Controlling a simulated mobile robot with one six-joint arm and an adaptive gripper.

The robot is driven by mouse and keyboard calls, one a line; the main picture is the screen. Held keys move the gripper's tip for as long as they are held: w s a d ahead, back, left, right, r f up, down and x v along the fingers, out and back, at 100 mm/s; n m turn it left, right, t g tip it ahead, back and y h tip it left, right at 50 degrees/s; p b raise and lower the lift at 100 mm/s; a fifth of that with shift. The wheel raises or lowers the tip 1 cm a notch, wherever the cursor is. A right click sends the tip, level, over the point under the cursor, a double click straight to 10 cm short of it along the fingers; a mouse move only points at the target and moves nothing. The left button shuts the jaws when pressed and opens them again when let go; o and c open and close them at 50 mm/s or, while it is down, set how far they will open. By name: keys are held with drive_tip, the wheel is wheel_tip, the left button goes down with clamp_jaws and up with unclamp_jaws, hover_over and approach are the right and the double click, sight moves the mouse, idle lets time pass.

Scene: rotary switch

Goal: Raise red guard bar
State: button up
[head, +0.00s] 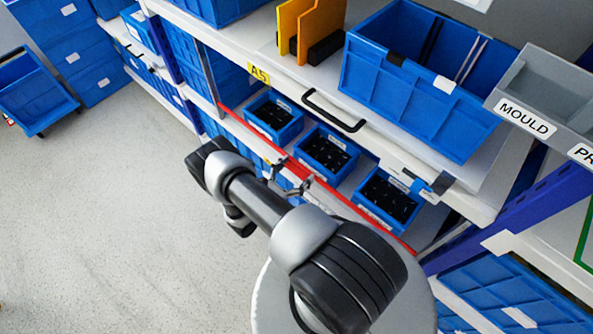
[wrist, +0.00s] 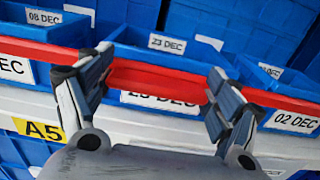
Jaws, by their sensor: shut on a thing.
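The red guard bar (head: 262,140) is a long thin red rail running across the front of the lower shelf, in front of the small blue bins. In the wrist view the bar (wrist: 150,79) crosses the picture from left to right, with a wider red section between my fingers. My gripper (head: 290,183) is at the middle of the bar. In the wrist view my gripper (wrist: 155,88) has one finger at each side of the wider section, shut on it. The fingers hide short parts of the bar.
Small blue bins (head: 323,150) with black parts stand behind the bar. A white shelf edge (head: 290,72) with a black handle (head: 333,111) lies above, carrying a large blue crate (head: 415,90).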

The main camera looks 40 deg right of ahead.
sight(297, 171)
wheel_tip(297, 171, up, 20)
drive_tip(key=p, duration=1.2)
drive_tip(key=shift+r, duration=0.25)
drive_tip(key=shift+w, duration=0.1)
drive_tip(key=o, duration=1.4)
drive_tip(key=shift+d, duration=0.1)
drive_tip(key=shift+o, duration=0.2)
drive_tip(key=shift+f, duration=0.1)
drive_tip(key=s+a, duration=0.1)
drive_tip(key=a, duration=1.1)
